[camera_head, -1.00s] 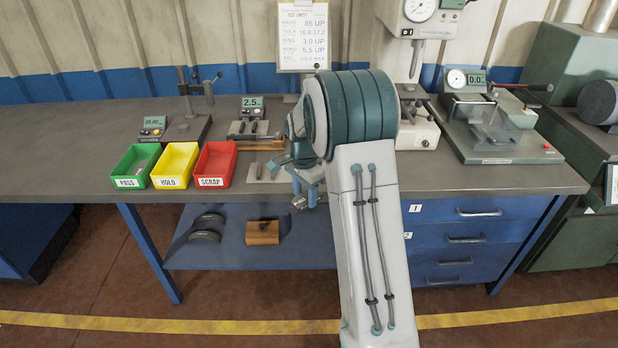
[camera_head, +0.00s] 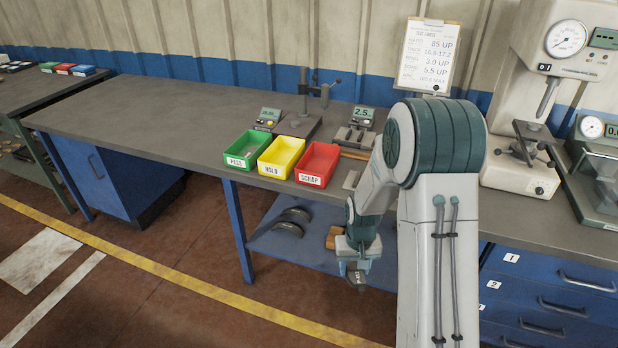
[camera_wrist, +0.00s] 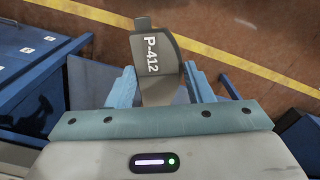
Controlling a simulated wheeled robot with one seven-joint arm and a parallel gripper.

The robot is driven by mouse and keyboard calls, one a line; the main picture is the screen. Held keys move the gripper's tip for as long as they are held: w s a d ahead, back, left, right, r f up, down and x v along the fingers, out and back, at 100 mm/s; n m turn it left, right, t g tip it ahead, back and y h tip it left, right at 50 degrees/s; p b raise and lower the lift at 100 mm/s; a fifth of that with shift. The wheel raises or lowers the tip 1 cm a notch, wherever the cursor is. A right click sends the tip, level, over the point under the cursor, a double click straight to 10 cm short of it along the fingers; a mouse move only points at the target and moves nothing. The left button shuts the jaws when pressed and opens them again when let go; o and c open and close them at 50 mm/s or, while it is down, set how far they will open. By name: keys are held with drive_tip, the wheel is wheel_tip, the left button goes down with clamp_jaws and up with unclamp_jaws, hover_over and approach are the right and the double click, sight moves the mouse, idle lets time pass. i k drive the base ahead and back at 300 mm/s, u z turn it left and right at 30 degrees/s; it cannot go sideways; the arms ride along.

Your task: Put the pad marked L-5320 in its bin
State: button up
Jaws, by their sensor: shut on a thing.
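My gripper (camera_head: 357,278) is shut on a dark grey brake pad (camera_wrist: 158,68). The pad reads P-412 in the wrist view, not L-5320, and stands between the two blue fingers. In the head view the gripper hangs in front of the bench's front edge, below and right of the bins. The green PASS bin (camera_head: 239,162), yellow HOLD bin (camera_head: 269,171) and red SCRAP bin (camera_head: 310,180) stand side by side on the bench, apart from the gripper. I see no pad marked L-5320.
The grey bench top (camera_head: 150,110) is clear left of the bins. Gauges stand behind them, and a test limits sheet (camera_head: 428,55) hangs behind my arm. Dark curved shoes (camera_head: 291,219) and a wooden block (camera_head: 333,236) lie on the lower shelf. Floor in front is open.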

sight(319, 169)
drive_tip(key=u, duration=2.7)
drive_tip(key=k, duration=1.1)
drive_tip(key=z, duration=1.7)
drive_tip(key=i, duration=1)
drive_tip(key=z, duration=0.05)
